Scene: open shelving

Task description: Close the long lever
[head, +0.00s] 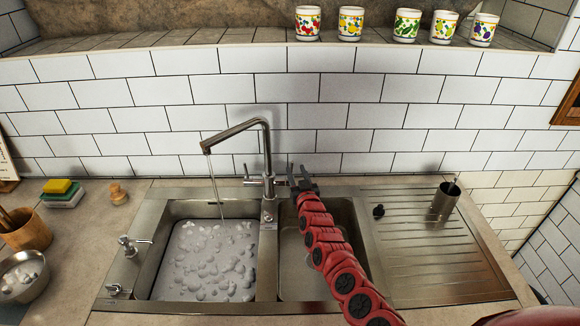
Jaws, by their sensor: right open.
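A steel tap (266,150) stands at the back of the sink, between the two basins. A thin stream of water (214,180) runs from its spout into the left basin. A short crossbar sits low on the tap, with a thin upright lever (247,171) at its left end. The crossbar's right end is close to my right gripper and partly hidden by it. My right gripper (301,176) is open, just right of the tap's base; I cannot tell whether it touches the tap. My left gripper is out of view.
The left basin (150,250) holds sudsy water. My right arm crosses the right basin (345,215). Painted cups (350,23) line the ledge.

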